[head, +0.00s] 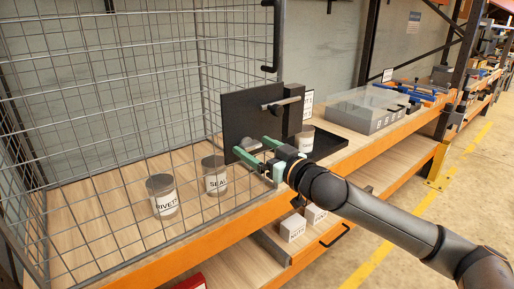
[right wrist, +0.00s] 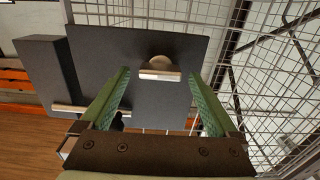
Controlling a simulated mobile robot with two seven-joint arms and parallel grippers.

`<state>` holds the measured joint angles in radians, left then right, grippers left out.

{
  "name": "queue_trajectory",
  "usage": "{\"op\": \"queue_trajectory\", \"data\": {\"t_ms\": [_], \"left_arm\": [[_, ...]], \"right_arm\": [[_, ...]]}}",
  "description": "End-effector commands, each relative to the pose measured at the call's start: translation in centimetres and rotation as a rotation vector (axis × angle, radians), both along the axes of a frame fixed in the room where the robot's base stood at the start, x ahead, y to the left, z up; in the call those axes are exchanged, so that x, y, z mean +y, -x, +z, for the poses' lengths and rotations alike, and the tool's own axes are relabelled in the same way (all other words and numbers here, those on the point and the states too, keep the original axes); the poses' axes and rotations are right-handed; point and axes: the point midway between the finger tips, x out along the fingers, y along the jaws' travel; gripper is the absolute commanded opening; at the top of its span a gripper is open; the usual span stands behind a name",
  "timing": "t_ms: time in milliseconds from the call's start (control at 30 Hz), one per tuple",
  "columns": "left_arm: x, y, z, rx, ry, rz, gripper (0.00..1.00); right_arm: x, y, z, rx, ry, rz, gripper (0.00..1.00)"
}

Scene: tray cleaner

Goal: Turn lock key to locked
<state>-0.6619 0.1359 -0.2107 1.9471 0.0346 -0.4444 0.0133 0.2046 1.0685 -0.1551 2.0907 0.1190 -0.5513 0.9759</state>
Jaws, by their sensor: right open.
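The lock is a dark upright panel (head: 238,112) with a thick block (head: 292,118) at its right edge. A metal bolt (head: 285,103) runs across its upper part. In the right wrist view, the lock key (right wrist: 160,68) is a pale round knob with a flat bar lying crosswise, on the dark panel (right wrist: 110,50). In the head view it is small and partly hidden by my fingers. My right gripper (head: 251,147) is open in front of the panel's lower part. In the right wrist view its green fingers (right wrist: 160,76) lie on either side of the key; contact is not visible.
A wire mesh cage (head: 100,90) stands at the left. Two labelled cans, rivets (head: 162,195) and seals (head: 215,176), stand on the wooden shelf (head: 110,235) left of my gripper. A clear-lidded box (head: 370,108) sits to the right. The floor at far right is clear.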

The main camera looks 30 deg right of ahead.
Motion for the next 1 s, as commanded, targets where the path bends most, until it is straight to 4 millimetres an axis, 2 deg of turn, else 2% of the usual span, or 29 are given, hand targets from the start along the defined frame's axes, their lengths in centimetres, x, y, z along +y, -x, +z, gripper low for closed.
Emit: {"op": "queue_trajectory", "data": {"t_ms": [67, 800, 1000], "left_arm": [[0.01, 0.14, -0.08, 0.003, 0.0, 0.0, 0.64], [0.02, -0.17, 0.1, -0.004, 0.001, 0.002, 0.64], [0.01, -0.45, 0.34, -0.01, 0.001, 0.002, 0.64]], "right_arm": [[0.0, 0.01, -0.01, 0.0, 0.0, 0.0, 0.94], [0.01, 0.02, 0.0, 0.0, -0.001, 0.0, 0.11], [0.01, 0.02, 0.02, -0.001, 0.009, 0.0, 0.09]]}}
